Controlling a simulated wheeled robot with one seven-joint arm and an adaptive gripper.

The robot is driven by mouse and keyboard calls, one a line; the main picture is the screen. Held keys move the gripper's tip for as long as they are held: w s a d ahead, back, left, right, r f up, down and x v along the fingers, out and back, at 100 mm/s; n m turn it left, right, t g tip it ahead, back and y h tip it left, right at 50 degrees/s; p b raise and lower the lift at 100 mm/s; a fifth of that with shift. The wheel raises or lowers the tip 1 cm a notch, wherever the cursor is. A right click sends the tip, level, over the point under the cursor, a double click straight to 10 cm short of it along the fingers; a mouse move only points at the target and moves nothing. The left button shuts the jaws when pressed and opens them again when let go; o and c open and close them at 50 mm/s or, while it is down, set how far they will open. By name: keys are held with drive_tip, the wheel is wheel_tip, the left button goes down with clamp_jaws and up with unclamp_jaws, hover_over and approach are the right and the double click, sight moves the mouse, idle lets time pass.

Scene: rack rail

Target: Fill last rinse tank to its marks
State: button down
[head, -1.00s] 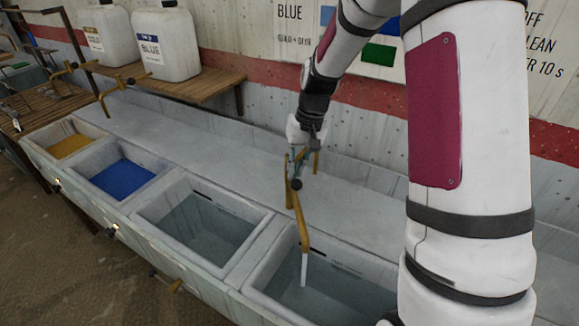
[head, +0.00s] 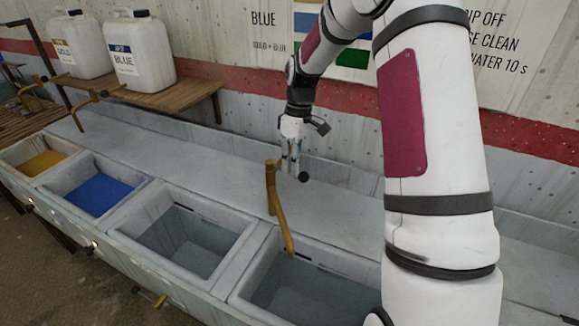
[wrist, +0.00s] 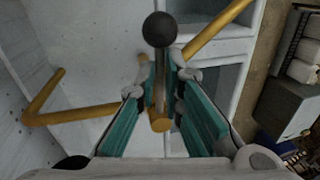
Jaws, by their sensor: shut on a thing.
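The last rinse tank (head: 262,280) is the nearest basin at the lower right in the head view, partly hidden by my arm. It holds clear greyish water, with a dark mark on its upper inner wall; I cannot tell exactly how the level meets the marks. Its brass tap (head: 272,190) stands behind it, the spout over the basin, with no stream visible. My gripper (head: 291,160) is beside the tap, above the ledge. In the wrist view its teal fingers (wrist: 165,105) are shut on the tap lever, whose black ball knob (wrist: 158,29) sticks out beyond them.
Left of that tank are another clear-water tank (head: 158,205), a blue tank (head: 98,193) and a gold tank (head: 38,155). Two white jugs (head: 140,55) stand on a wooden shelf (head: 195,95). A sign (head: 490,60) hangs on the wall. The ledge behind the tanks is clear.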

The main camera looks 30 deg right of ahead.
drive_tip(key=shift+s+d+f+n, duration=0.15)
drive_tip(key=shift+d+n, duration=0.1)
drive_tip(key=shift+n, duration=0.15)
drive_tip(key=c, duration=1.7)
unclamp_jaws()
drive_tip(key=shift+d, duration=0.15)
drive_tip(key=shift+w, duration=0.2)
drive_tip(key=r, duration=0.4)
drive_tip(key=w+d+r, duration=0.1)
drive_tip(key=r, duration=0.7)
drive_tip(key=shift+w+d, duration=0.2)
drive_tip(key=shift+d, duration=0.15)
